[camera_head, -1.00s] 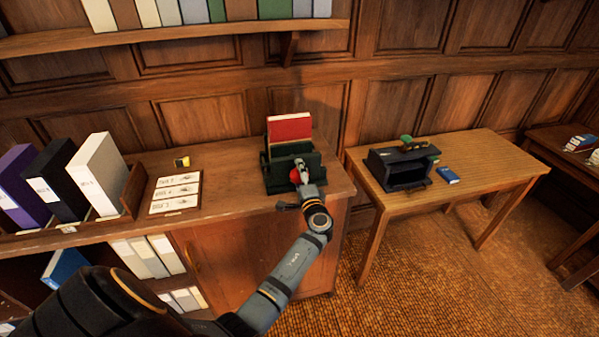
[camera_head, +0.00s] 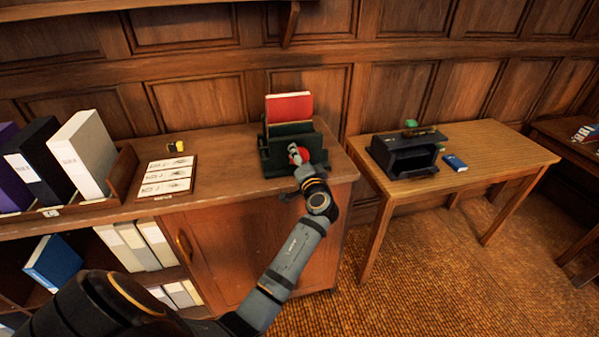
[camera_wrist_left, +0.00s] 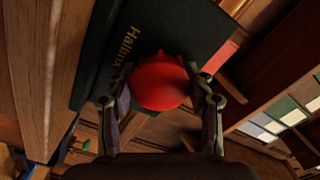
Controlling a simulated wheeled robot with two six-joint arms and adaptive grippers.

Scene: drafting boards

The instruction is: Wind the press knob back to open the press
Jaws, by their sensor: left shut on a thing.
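The press (camera_head: 276,163) is a dark green block on the wooden cabinet top, with a red book (camera_head: 289,106) standing upright in it. Its red round knob (camera_head: 316,156) is on the front face. My left gripper (camera_head: 300,160) reaches the knob from the front. In the left wrist view the red knob (camera_wrist_left: 160,82) sits between the two fingers of my left gripper (camera_wrist_left: 161,100), which are shut on it. Behind it is the dark press front (camera_wrist_left: 110,48) with gold lettering. Part of the knob is hidden by the gripper in the head view. My right gripper is not in view.
Left on the cabinet top (camera_head: 225,165) lie a board of white cards (camera_head: 166,176), a small yellow item (camera_head: 176,147) and upright binders (camera_head: 82,153). A table (camera_head: 490,150) at the right holds a black device (camera_head: 405,155) and a blue box (camera_head: 455,163).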

